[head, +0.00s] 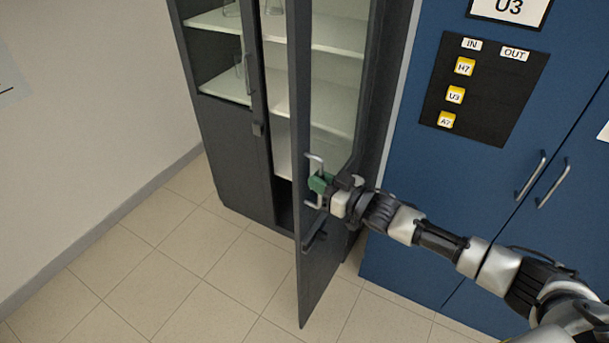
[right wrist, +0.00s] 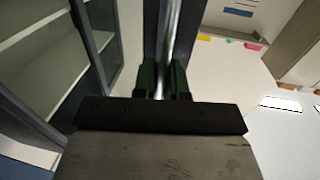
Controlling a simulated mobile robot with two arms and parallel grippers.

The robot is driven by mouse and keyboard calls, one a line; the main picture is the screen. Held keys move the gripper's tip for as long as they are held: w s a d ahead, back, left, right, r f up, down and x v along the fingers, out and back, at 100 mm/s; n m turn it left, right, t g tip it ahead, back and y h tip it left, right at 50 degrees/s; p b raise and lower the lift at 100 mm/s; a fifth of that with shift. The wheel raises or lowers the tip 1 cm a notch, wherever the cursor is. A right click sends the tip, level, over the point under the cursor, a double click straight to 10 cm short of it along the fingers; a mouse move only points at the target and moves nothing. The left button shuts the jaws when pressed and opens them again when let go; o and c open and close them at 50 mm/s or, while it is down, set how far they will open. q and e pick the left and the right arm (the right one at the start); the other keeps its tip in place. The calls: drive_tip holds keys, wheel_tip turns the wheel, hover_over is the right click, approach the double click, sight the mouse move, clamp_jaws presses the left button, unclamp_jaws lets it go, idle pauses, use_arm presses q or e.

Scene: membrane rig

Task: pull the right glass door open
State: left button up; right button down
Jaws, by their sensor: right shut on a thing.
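The right glass door (head: 302,120) of the dark cabinet stands partly open, swung out toward me, with a dark frame and a solid lower part. Its metal bar handle (head: 314,203) is upright on the door's edge side. My right gripper (head: 321,183), with green fingertips, is shut on this handle. In the right wrist view the shiny bar (right wrist: 168,45) runs up between the two green fingers (right wrist: 163,80). The left door (head: 222,100) of the cabinet is shut. My left gripper is not in view.
White shelves (head: 330,38) with a few glasses show inside the cabinet. A blue cabinet (head: 400,235) with metal handles and a black tag board (head: 484,88) stands close on the right. The tiled floor (head: 200,265) in front is clear.

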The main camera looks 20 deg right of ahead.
drive_tip(key=shift+n+g+y, duration=0.6)
drive_tip(key=shift+y, duration=0.1)
drive_tip(key=shift+w+d+v, duration=0.1)
drive_tip(key=shift+v, duration=0.95)
drive_tip(key=shift+w+d+v, duration=0.15)
drive_tip(key=shift+v, duration=0.95)
drive_tip(key=c, duration=1.2)
unclamp_jaws()
drive_tip(key=b+v, duration=0.3)
drive_tip(key=v, duration=0.7)
drive_tip(key=shift+s+d, duration=0.25)
drive_tip(key=shift+s, duration=0.05)
